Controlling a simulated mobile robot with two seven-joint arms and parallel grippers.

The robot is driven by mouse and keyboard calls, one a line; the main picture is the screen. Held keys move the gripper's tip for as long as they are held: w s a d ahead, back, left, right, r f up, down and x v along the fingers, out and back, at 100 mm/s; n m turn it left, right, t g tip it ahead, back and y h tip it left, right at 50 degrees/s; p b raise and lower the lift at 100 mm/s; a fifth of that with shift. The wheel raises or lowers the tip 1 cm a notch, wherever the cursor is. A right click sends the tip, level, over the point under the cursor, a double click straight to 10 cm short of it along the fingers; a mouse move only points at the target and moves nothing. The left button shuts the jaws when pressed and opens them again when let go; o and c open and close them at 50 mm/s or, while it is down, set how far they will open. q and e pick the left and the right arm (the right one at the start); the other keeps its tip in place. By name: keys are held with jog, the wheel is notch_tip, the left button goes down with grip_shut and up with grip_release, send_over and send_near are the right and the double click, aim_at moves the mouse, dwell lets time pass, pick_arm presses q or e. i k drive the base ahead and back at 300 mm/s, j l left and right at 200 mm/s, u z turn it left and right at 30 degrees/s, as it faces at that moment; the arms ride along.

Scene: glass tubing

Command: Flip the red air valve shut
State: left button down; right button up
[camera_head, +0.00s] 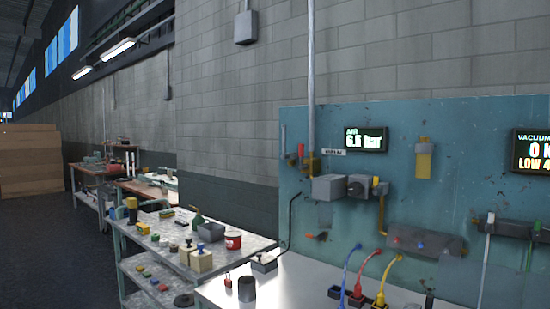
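A small red handle (301,151), which looks like the red air valve, sits on the teal wall panel (400,120), beside the grey vertical pipe (311,80). Brass-coloured fittings (308,163) sit just below it. The handle appears upright, but it is too small to tell its exact angle or whether the valve is open. The air display (365,139) to its right is lit and reads about 6 bar. Neither of my grippers is in view, and nothing is seen touching the valve.
Grey boxes (328,187) hang below the valve. A bench (290,285) under the panel holds a dark cup (247,288) and blue, red and yellow hoses (360,272). A cluttered metal cart (150,250) stands to the left. Dark floor (60,260) is clear further left.

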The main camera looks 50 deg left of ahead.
aim_at(302, 166)
jog(key=u, duration=1.4)
jog(key=i+j+u, duration=0.1)
jog(key=i+j, duration=1.35)
jog(key=i, duration=0.1)
